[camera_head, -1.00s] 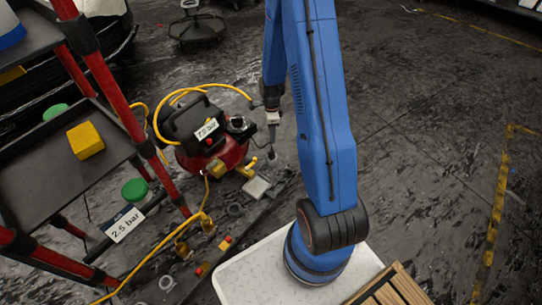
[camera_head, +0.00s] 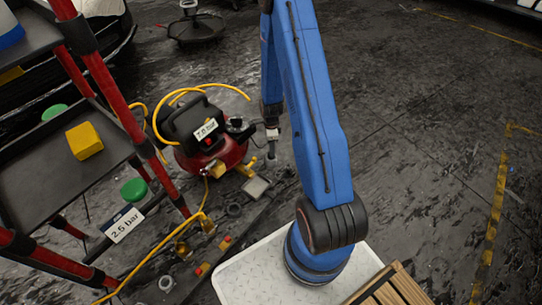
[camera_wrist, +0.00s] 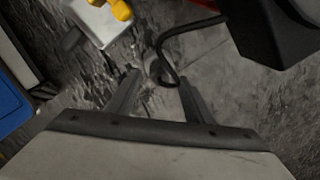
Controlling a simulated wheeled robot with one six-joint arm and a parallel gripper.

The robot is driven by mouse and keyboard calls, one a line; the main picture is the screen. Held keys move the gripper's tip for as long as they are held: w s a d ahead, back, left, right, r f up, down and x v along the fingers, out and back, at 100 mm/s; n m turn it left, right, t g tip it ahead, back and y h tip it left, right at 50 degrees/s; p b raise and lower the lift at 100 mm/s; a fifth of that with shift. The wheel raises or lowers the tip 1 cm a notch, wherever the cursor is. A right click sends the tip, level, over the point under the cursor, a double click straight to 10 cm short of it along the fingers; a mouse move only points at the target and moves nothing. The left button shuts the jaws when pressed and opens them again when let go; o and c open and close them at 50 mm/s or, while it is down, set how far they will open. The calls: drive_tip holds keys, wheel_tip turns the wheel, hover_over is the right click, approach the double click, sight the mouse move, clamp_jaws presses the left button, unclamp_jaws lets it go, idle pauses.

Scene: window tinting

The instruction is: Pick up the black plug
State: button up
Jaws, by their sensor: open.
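My gripper (camera_head: 271,150) hangs low over the dark floor, to the right of the red compressor, with its jaws apart. In the wrist view my gripper (camera_wrist: 160,78) shows two separate fingers with a gap between them. A small dark, rounded piece, apparently the black plug (camera_wrist: 152,68), lies at the end of a black cable (camera_wrist: 187,29) just beyond and between the fingertips. I cannot tell whether either finger touches it. In the head view the plug is hidden at my fingertips.
The red compressor (camera_head: 232,157) with a yellow hose stands close to the left of my gripper. A pale plate (camera_head: 256,187) lies on the floor below it. A red-framed trolley (camera_head: 108,160) stands at the left. The floor at the right is clear.

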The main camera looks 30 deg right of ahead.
drive_tip(key=shift+f, duration=2)
drive_tip(key=shift+c, duration=0.3)
drive_tip(key=c, duration=1.1)
drive_tip(key=shift+r, duration=0.1)
